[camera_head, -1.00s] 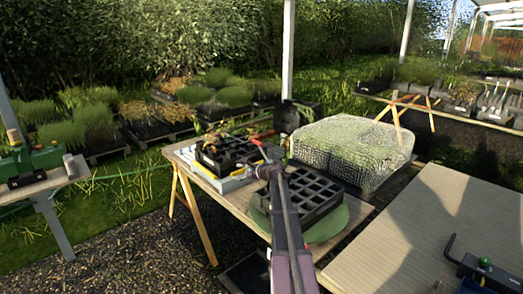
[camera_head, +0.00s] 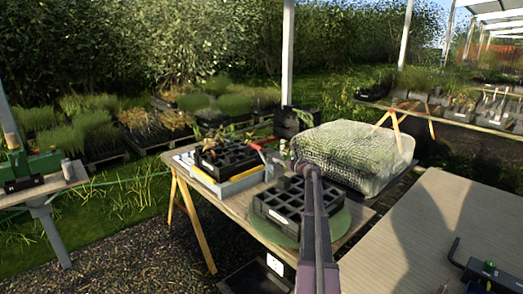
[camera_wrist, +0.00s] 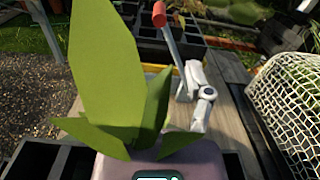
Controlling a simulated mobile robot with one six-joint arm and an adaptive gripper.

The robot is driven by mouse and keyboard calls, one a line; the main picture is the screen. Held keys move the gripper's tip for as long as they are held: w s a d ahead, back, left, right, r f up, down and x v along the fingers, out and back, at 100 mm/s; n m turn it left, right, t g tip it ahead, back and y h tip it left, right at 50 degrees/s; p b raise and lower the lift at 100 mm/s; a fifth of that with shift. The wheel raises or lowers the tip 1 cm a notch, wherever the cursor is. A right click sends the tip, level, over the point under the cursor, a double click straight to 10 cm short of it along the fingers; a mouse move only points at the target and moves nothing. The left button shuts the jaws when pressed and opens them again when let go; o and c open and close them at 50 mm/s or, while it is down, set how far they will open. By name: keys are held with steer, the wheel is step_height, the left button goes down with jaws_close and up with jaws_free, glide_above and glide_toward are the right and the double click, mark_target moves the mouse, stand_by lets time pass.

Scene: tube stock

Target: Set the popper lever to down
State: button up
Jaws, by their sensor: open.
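The popper lever (camera_wrist: 172,45) is a thin rod with a red grip at its end. In the wrist view it runs up and leftward from a pale jointed pivot (camera_wrist: 203,98). Its red grip also shows in the head view (camera_head: 258,147), near the back of the bench. My gripper (camera_wrist: 140,75) shows green leaf-shaped fingers on a greyish-pink body in the wrist view. It is open and holds nothing visible. The fingers appear left of the lever and apart from it. In the head view, my arm partly hides the popper around the pivot.
A black cell tray (camera_head: 285,205) rests on a green round plate (camera_head: 340,228) at the bench's front. Another black tray (camera_head: 222,157) sits at the back left. A wide tabletop (camera_head: 425,235) is mostly bare.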

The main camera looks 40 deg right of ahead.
mark_target(260, 149)
steer(key=w, duration=0.9)
steer(key=w+a, duration=0.1)
steer(key=w, duration=0.3)
steer(key=shift+w, duration=0.35)
steer(key=shift+a, duration=0.1)
jaws_close()
